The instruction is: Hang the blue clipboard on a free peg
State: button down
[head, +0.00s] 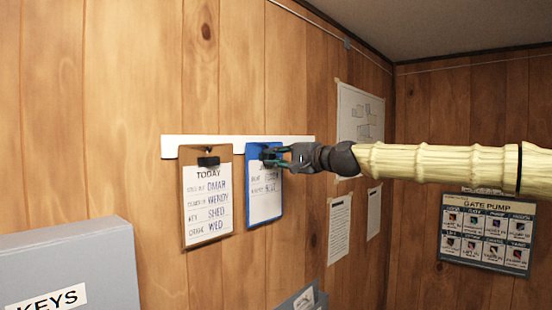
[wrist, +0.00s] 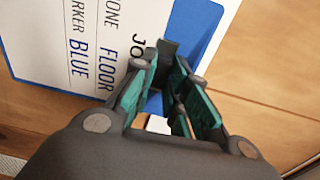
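The blue clipboard (head: 265,207) is upright against the white rail on the wood wall in the head view, just right of a brown clipboard. In the wrist view its blue edge (wrist: 196,25) and white sheet reading "FLOOR" and "BLUE" lie close. My gripper (head: 266,157) is at its top from the right; the teal-padded fingers (wrist: 168,62) close in on its dark clip part. The fingers hide the top of the clipboard, so I cannot tell whether it rests on a peg. The white peg rail (head: 294,140) shows no clear free peg.
The brown clipboard (head: 188,228) marked "TODAY" hangs close on the left. A grey "KEYS" box (head: 85,262) sticks out at lower left. Papers (head: 340,228) are on the wall to the right, and a grey holder (head: 300,302) is below. A "GATE PUMP" board (head: 487,235) is on the far wall.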

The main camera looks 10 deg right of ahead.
jog(key=c, duration=1.3)
grip_release()
